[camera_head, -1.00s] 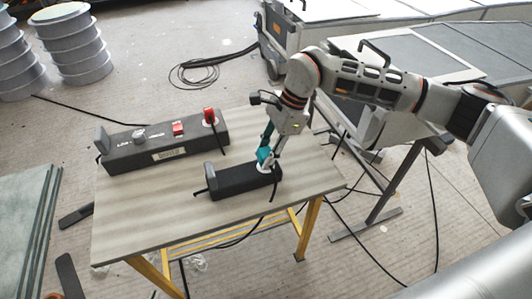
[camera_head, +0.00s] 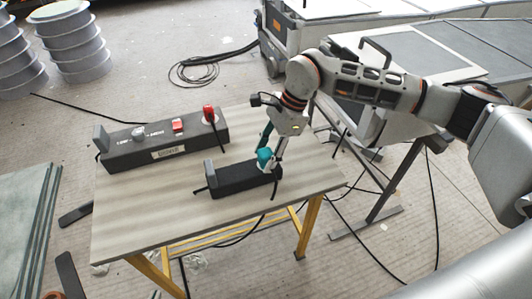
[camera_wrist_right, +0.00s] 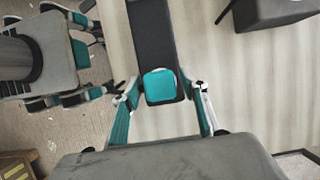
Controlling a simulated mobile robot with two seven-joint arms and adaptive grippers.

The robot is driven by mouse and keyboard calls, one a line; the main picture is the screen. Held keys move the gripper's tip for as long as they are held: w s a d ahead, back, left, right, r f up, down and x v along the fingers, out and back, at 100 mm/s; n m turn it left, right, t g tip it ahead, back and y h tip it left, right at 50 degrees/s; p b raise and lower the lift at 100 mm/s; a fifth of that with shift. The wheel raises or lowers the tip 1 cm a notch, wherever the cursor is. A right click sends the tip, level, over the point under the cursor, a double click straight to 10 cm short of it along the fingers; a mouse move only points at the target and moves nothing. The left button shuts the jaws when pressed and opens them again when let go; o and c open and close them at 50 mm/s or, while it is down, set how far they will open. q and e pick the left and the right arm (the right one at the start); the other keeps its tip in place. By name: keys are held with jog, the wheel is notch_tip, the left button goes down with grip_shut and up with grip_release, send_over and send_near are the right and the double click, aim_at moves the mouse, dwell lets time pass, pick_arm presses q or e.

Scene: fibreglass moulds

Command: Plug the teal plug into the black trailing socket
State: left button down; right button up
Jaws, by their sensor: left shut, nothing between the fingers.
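The black trailing socket (camera_head: 235,180) lies on the table as a long dark block. The teal plug (camera_head: 264,157) sits on top of its right end, under my right gripper (camera_head: 268,160). In the right wrist view the teal plug (camera_wrist_right: 160,87) is a rounded square at the near end of the black socket (camera_wrist_right: 153,35). The fingers of my right gripper (camera_wrist_right: 165,86) stand apart on either side of the plug, with gaps. How deep the plug sits is hidden.
A larger dark socket box (camera_head: 165,150) with a red plug (camera_head: 209,115) and a red switch (camera_head: 178,125) stands at the back of the table (camera_head: 140,210). Cables hang at the table's right edge. The table's front left is clear.

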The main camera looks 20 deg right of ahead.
dwell(0.3)
jog(key=v, duration=1.2)
